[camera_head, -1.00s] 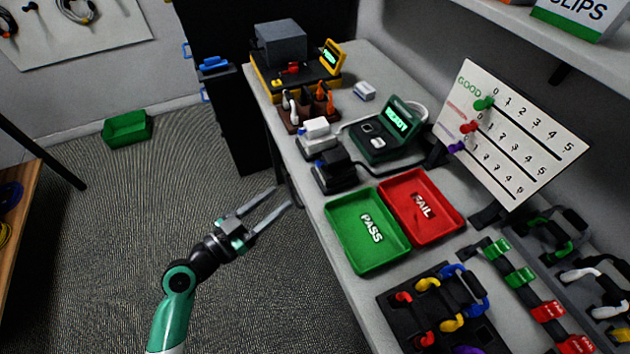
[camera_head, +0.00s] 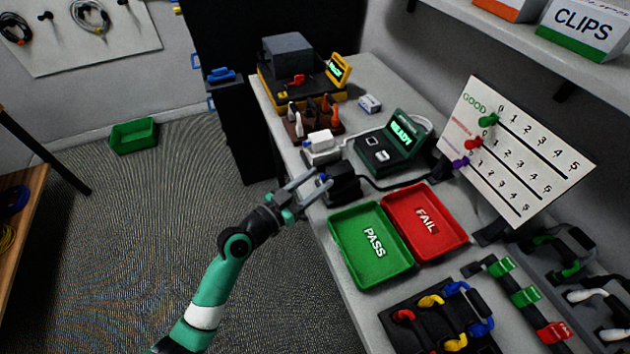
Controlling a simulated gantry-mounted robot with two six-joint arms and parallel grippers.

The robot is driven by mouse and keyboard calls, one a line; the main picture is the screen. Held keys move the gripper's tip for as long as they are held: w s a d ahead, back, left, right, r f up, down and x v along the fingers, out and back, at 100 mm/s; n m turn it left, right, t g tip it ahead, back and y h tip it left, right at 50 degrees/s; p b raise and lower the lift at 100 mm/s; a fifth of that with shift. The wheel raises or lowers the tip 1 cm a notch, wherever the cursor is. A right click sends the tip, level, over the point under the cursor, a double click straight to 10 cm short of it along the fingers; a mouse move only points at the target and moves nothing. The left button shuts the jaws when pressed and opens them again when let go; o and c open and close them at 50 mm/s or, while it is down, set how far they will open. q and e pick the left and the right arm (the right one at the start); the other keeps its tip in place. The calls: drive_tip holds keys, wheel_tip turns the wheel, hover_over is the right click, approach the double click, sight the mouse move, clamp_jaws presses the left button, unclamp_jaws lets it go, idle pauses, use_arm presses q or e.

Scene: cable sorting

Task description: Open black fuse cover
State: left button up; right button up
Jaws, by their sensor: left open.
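A small black box-shaped fuse holder (camera_head: 344,182) sits near the table's left edge, beside a similar white one (camera_head: 321,146). A black cable runs from the black one to the right. Its cover looks shut, though part of its left side is hidden by my fingers. My left gripper (camera_head: 318,184) is open, its fingertips at the left side of the black holder. I cannot tell whether they touch it. My right gripper is not in view.
The green PASS tray (camera_head: 349,265) and red FAIL tray (camera_head: 433,241) lie just in front. A green tester reading READY (camera_head: 399,145) stands behind. A rack of coloured cables (camera_head: 412,341) is at the front. A tilted scoreboard (camera_head: 525,150) stands at right.

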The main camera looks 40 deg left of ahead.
use_arm(q)
drive_tip(key=shift+c, duration=0.2)
clamp_jaws()
idle(1.1)
